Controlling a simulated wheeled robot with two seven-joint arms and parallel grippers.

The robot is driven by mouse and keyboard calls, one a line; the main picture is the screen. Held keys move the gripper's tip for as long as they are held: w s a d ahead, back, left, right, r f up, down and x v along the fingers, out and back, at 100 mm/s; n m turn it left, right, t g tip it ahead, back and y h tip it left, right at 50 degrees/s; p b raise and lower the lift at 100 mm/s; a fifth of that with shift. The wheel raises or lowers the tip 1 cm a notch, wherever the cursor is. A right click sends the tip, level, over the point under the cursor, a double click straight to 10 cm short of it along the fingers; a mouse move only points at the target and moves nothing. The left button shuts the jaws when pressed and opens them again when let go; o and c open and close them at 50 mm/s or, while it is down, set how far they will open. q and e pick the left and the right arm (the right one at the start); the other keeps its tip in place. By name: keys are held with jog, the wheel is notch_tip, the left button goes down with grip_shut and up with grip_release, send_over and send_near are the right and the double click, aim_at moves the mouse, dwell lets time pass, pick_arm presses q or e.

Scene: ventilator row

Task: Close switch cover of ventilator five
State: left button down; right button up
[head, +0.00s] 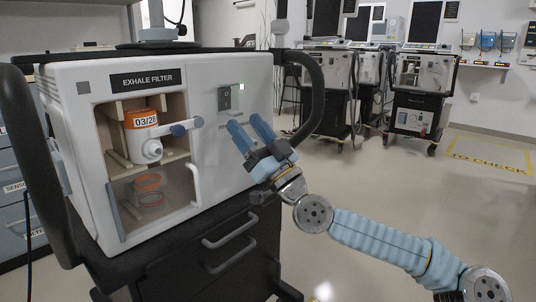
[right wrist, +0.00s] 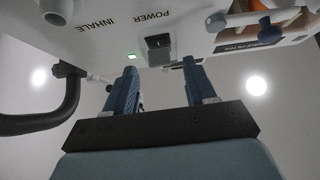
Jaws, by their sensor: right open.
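The near ventilator (head: 180,190) has a white front panel; no number five is readable on it. Its dark power switch (head: 225,98) sits on the right part of the panel, with a faint clear edge around it that may be the cover. I cannot tell how the cover stands. The right wrist view shows the switch (right wrist: 158,42) beside the word POWER, with a small green light next to it. My right gripper (head: 248,122) is open and empty, its blue fingers pointing at the panel just below the switch. My left gripper is not in view.
A black side handle (head: 312,100) curves out right of the panel, close to my right gripper. The exhale filter bay (head: 150,150) with an orange-labelled filter is at left. Black drawers (head: 230,250) stand below. More ventilators (head: 420,85) stand behind; the floor at right is clear.

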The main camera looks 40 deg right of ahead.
jog(key=a+v, duration=0.1)
jog(key=v, duration=1)
jog(key=shift+d, duration=0.5)
jog(key=shift+s+f, duration=0.1)
jog(key=shift+s, duration=0.05)
